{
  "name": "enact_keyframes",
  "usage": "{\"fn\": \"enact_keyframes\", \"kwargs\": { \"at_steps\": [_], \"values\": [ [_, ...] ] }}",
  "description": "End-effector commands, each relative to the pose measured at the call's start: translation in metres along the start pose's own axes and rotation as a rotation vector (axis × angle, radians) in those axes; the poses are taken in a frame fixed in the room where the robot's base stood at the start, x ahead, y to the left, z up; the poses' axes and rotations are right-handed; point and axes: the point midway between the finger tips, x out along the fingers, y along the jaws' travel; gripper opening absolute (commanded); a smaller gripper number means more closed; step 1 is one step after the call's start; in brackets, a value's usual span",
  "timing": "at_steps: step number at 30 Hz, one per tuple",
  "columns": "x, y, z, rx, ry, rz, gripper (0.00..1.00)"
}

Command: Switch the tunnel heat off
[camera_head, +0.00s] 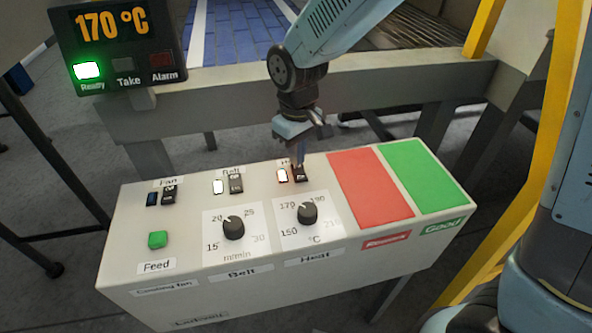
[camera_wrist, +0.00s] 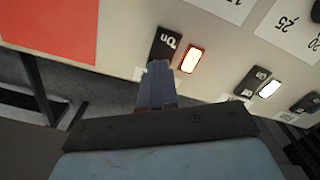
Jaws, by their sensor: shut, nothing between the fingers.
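The heat switch (camera_head: 301,175) is a small black rocker on top of the white control box, above the Heat knob (camera_head: 307,213). A lit lamp with a reddish rim (camera_head: 282,175) sits just left of it. In the wrist view the switch (camera_wrist: 166,42) lies right at my fingertips and the lit lamp (camera_wrist: 192,59) is beside it. My gripper (camera_head: 299,152) is shut and empty, pointing down at the switch. Its fingertips (camera_wrist: 158,68) overlap the switch's edge; I cannot tell whether they touch it.
The box also carries the belt switch (camera_head: 236,184) with a lit lamp, the fan switch (camera_head: 169,195) with a dark lamp, a Belt knob (camera_head: 233,228), a green Feed button (camera_head: 158,240) and red and green pads. A display (camera_head: 115,30) reads 170 °C with Ready lit. A yellow post (camera_head: 545,130) stands right.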

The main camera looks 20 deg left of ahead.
Motion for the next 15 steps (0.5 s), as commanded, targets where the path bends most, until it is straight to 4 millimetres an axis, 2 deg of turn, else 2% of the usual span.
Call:
{"fn": "enact_keyframes", "kwargs": {
  "at_steps": [15],
  "values": [
    [0.0065,0.0001,-0.0001,0.0,0.0,0.0,0.0]
  ]
}}
